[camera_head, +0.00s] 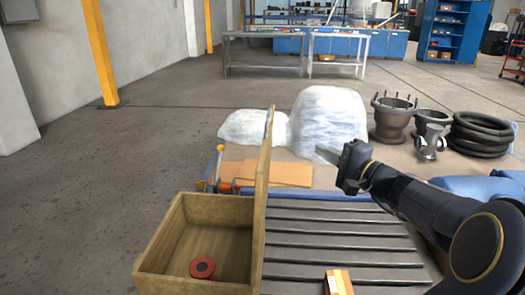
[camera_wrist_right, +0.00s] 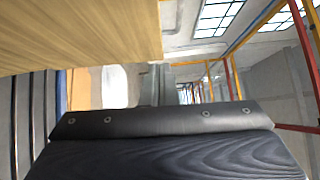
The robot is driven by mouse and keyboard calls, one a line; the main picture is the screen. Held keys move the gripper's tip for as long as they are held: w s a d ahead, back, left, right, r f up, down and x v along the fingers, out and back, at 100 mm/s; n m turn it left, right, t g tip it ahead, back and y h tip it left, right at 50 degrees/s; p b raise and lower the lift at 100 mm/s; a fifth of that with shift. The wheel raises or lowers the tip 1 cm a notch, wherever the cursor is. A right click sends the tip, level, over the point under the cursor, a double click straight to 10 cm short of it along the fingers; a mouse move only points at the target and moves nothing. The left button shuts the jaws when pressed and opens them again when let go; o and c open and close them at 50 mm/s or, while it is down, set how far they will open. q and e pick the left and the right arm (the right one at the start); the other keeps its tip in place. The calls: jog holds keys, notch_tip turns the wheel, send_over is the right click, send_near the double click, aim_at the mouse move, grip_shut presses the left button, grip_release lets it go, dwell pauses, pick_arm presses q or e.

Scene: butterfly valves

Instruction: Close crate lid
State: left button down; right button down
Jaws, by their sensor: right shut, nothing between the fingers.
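A wooden crate (camera_head: 160,238) stands open at the lower left of the head view. Its lid (camera_head: 263,190) stands upright along the crate's right side, seen almost edge-on. A red ring-shaped part (camera_head: 202,267) lies on the crate floor. My right gripper (camera_head: 326,154) is shut and empty, to the right of the lid and apart from it in the head view, its fingers pointing left. In the right wrist view a wooden panel (camera_wrist_right: 80,32), seemingly the lid, fills the upper left, near my gripper's fingers (camera_wrist_right: 157,85). My left gripper is out of view.
A slatted grey surface (camera_head: 330,238) lies right of the crate, with a small orange box (camera_head: 338,283) at its front. Behind are cardboard sheets (camera_head: 285,174), wrapped bundles (camera_head: 330,120), valve bodies (camera_head: 393,117) and black hoses (camera_head: 482,134). The floor at left is clear.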

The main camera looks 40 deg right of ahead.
jog(key=w+a+b, duration=0.1)
jog(key=w+a, duration=0.3)
jog(key=w, duration=0.8)
jog(key=shift+w+r+b, duration=0.15)
jog(key=shift+r+b, duration=0.2)
jog(key=shift+b, duration=0.05)
